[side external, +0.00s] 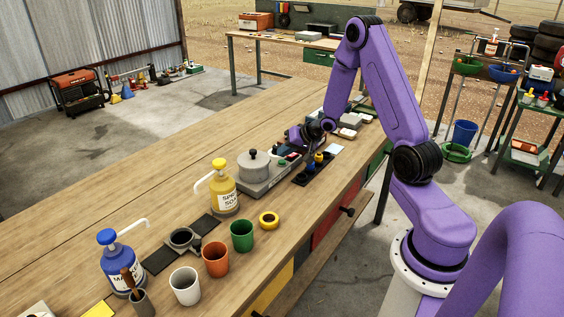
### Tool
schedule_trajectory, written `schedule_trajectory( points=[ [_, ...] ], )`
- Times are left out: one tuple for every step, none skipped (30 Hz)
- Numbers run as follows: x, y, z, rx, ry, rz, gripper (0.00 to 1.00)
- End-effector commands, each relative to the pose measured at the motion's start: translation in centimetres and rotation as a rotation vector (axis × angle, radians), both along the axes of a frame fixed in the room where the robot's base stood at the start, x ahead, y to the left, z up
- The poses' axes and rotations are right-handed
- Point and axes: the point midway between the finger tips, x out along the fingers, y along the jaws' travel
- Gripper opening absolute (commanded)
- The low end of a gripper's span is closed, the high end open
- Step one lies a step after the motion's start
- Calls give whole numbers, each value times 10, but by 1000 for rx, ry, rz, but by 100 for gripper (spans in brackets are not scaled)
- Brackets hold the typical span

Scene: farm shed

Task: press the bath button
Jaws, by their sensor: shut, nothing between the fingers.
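A grey bath-like unit (262,184) with a round lidded pot (254,164) on its left part stands on the long wooden bench. Small green and red spots (284,161) show at its right end, near my gripper; they look like buttons, but they are too small to tell which is the bath button. My gripper (292,147) is shut and empty, low over the far right end of the unit. Its fingertips are small and partly hidden, so I cannot tell whether they touch anything.
A black tray (308,176) with blue and yellow items sits right of the unit. A yellow pump bottle (222,188) stands close on its left. A yellow tape ring (269,220) and a green cup (242,236) are in front. Bare bench lies behind the unit.

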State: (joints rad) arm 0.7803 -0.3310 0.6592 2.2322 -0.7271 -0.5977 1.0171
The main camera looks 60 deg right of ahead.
Motion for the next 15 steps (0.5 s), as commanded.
schedule_trajectory(
  points=[
    [0, 0, -1, 1, 0, -1, 0],
    [0, 0, -2, 1, 0, -1, 0],
    [0, 0, -4, 1, 0, -1, 0],
    [0, 0, -5, 1, 1, 0, 0],
    [0, 0, -6, 1, 1, -1, 0],
    [0, 0, -7, 1, 1, -1, 0],
    [0, 0, -8, 0, 1, -1, 0],
    [0, 0, -8, 0, 1, -1, 0],
    [0, 0, -8, 0, 1, -1, 0],
    [0, 0, -8, 0, 1, -1, 0],
    [0, 0, -8, -1, 0, -1, 0],
    [0, 0, -8, -1, 0, -1, 0],
    [0, 0, -8, -1, 1, -1, 0],
    [0, 0, -8, -1, 0, -1, 0],
    [0, 0, -8, 0, 0, 0, 0]
  ],
)
